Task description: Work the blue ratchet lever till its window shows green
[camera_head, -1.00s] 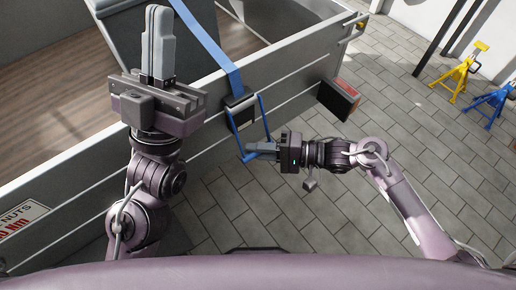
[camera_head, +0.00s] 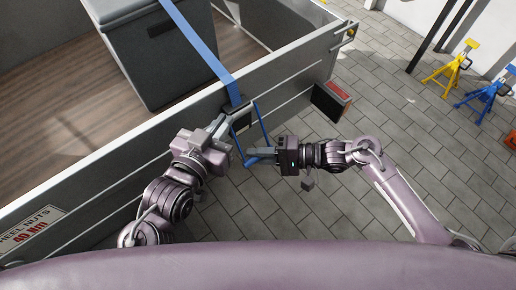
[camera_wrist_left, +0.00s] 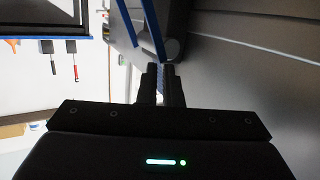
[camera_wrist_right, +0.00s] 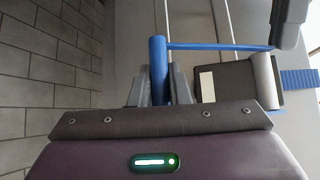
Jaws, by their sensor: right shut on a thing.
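The blue ratchet lever (camera_head: 262,122) is a U-shaped frame hanging from the dark ratchet body (camera_head: 241,117) on the trailer's side wall. My right gripper (camera_head: 256,154) is shut on the lever's end bar; in the right wrist view the blue bar (camera_wrist_right: 158,62) stands between its fingers. In that view the ratchet housing (camera_wrist_right: 239,82) carries a pale rectangle (camera_wrist_right: 207,86), and I see no green on it.
A blue strap (camera_head: 200,42) runs from the ratchet over a grey box (camera_head: 158,55) in the trailer (camera_head: 75,165). A red-and-black lamp (camera_head: 331,101) juts from the wall to the right. Yellow (camera_head: 453,70) and blue (camera_head: 487,96) stands are on the tiled floor at far right.

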